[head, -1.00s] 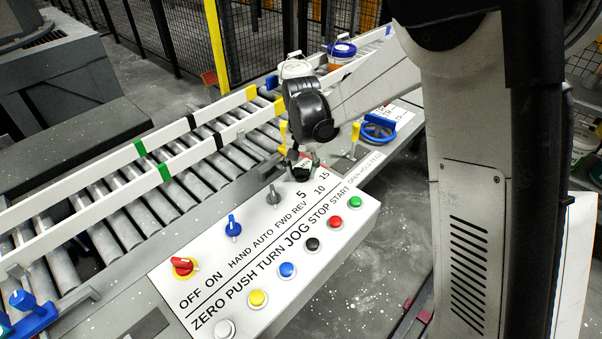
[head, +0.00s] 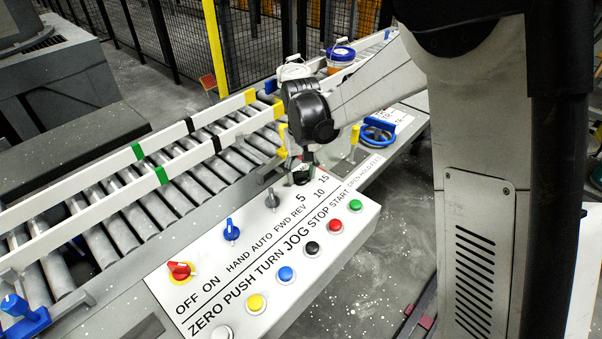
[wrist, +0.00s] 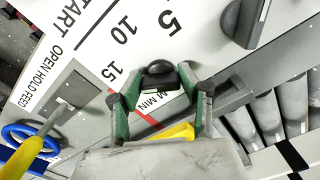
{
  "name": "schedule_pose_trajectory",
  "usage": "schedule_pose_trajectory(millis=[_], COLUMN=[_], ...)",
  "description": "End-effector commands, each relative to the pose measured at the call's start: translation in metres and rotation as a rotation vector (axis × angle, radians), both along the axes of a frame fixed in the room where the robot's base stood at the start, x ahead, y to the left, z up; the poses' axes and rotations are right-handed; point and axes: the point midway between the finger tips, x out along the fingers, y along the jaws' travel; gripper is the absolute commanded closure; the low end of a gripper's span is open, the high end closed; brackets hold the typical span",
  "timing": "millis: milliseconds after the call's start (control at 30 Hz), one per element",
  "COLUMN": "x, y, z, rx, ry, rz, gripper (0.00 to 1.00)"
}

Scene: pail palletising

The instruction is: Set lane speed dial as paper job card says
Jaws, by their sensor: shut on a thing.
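The lane speed dial is a black knob (wrist: 160,74) on the white control panel (head: 230,285), with 5, 10 and 15 and "M/MIN" printed around it. My gripper (wrist: 158,95) is at this dial, its green-padded fingers on either side of the knob and shut on it. In the head view my gripper (head: 303,165) is at the panel's far end, and its fingers partly hide the dial. The dial's pointer setting cannot be read. I cannot make out a paper job card with readable text.
A grey selector (head: 272,199), blue selector (head: 232,230) and red selector (head: 180,270) line the panel beside a row of several coloured buttons. A blue handwheel (head: 377,133) and a yellow-handled lever (head: 354,140) stand beyond. The roller conveyor (head: 140,215) runs behind the panel.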

Motion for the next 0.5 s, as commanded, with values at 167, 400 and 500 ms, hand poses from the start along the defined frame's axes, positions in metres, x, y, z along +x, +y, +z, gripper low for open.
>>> schedule_pose_trajectory(millis=[167,400,500], x=[0.0001,0.0000,0.0000], y=[0.0001,0.0001,0.0001], z=[0.0003,0.0001,0.0002], rx=[0.000,0.000,0.000], ry=[0.000,0.000,0.000], rz=[0.001,0.000,0.000], gripper=[0.61,0.44,0.44])
